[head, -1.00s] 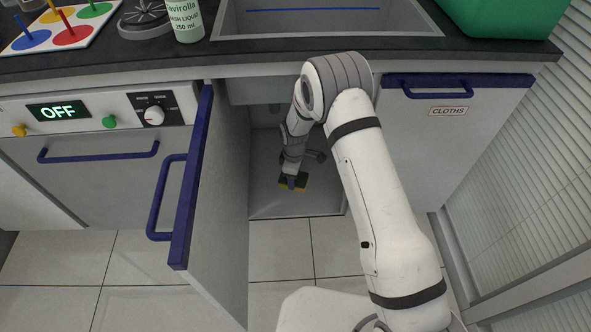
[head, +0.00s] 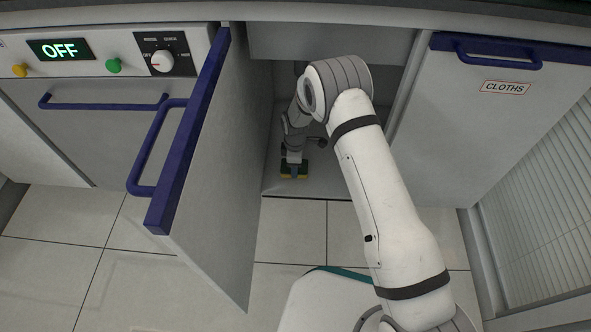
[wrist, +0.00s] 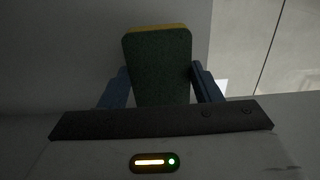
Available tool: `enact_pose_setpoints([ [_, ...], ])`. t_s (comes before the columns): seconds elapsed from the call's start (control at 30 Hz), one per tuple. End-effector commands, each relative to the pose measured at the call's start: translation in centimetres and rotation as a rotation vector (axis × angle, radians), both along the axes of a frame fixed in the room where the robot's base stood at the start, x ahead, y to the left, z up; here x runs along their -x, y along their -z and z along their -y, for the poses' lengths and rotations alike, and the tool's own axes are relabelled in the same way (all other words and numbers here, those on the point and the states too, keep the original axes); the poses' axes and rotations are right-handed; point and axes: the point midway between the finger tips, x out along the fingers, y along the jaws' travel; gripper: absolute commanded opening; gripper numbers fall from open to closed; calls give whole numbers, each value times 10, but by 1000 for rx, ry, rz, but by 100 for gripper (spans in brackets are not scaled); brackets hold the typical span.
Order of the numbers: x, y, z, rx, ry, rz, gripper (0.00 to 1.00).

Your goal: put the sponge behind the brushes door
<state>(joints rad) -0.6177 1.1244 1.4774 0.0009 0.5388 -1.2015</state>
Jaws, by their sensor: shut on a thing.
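The sponge (wrist: 157,62), green with a yellow layer, is between the two blue fingers of my gripper (wrist: 160,88) in the wrist view. In the head view the sponge (head: 287,172) shows inside the open cupboard (head: 330,187), low near its floor and front edge. I cannot tell whether it touches the floor. My gripper (head: 294,163) is shut on it. The cupboard door (head: 222,140), with a blue edge and handle, stands open to the left of my arm. Its front label is not visible.
A closed door labelled CLOTHS (head: 505,87) is to the right of the opening. A closed appliance (head: 105,125) with a panel reading OFF is at the left. My arm reaches in between the open door and the CLOTHS door. Tiled floor (head: 295,230) lies in front.

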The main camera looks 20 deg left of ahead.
Motion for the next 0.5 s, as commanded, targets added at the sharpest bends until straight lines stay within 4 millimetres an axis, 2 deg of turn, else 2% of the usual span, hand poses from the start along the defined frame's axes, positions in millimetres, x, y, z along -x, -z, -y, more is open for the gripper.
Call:
enact_pose_setpoints([
  [0.03,0,12,1,1,1,-2,39],
  [0.2,-1,40,2,1,4,-2,39],
  [0.5,-2,41,3,0,6,-1,39],
])
